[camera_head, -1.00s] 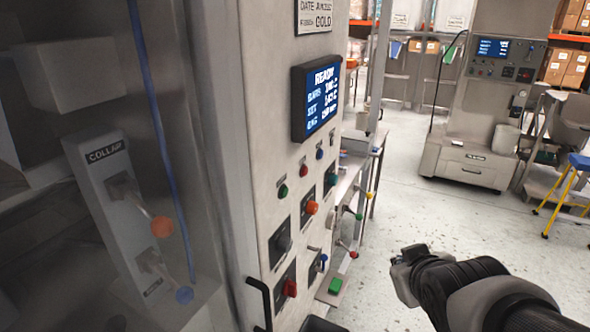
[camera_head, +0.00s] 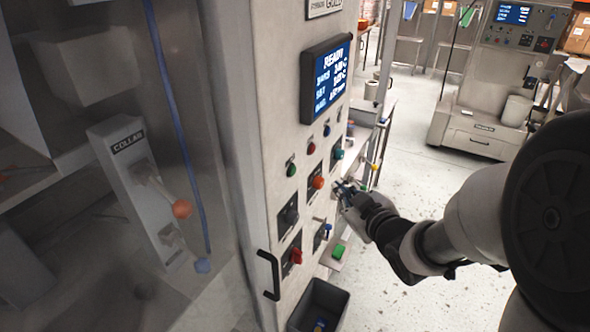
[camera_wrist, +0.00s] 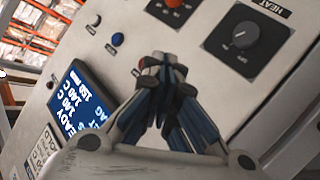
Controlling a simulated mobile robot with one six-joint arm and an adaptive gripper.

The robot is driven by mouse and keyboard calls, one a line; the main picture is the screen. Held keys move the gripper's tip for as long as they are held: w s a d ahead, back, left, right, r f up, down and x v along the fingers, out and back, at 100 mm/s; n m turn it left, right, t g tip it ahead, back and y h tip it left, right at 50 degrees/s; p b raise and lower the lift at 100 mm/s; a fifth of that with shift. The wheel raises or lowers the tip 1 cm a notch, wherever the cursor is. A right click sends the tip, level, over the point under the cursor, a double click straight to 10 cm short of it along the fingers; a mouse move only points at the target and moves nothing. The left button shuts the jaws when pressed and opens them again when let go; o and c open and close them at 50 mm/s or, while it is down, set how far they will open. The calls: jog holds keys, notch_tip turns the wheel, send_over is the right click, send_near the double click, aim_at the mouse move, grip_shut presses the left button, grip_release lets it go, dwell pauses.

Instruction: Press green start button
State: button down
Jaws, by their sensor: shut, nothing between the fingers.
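The steel machine's control panel (camera_head: 268,140) faces right in the head view. A round green button or lamp (camera_head: 291,168) is below its screen. I cannot read which is the start button. My gripper (camera_head: 347,190) is in front of the panel, right of a red button (camera_head: 317,182). In the wrist view my gripper (camera_wrist: 155,68) is shut and empty, covering part of the panel; contact cannot be told.
The lit screen (camera_head: 326,80) reads READY. A black selector knob (camera_head: 288,215), a red knob (camera_head: 296,256) and a black handle (camera_head: 270,275) stick out from the panel. A dark bin (camera_head: 320,305) stands below. Speckled floor lies open to the right.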

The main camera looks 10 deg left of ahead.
jog(key=w+a+b, duration=0.1)
jog(key=w+a, duration=0.2)
jog(key=a, duration=0.5)
jog(key=shift+a, duration=0.1)
dwell(1.4)
jog(key=shift+w+a+b, duration=0.1)
jog(key=shift+a+b, duration=0.25)
jog(key=shift+b, duration=0.15)
jog(key=shift+w+a+b, duration=0.15)
jog(key=shift+a+b, duration=0.15)
jog(key=shift+a, duration=0.1)
dwell(0.5)
jog(key=shift+d, duration=0.1)
jog(key=shift+s+d, duration=0.3)
jog(key=shift+d, duration=0.4)
jog(key=shift+s+d, duration=0.3)
jog(key=shift+d, duration=0.5)
jog(key=shift+s+d, duration=0.25)
jog(key=shift+d, duration=0.5)
jog(key=shift+s+d, duration=0.3)
jog(key=shift+d, duration=0.5)
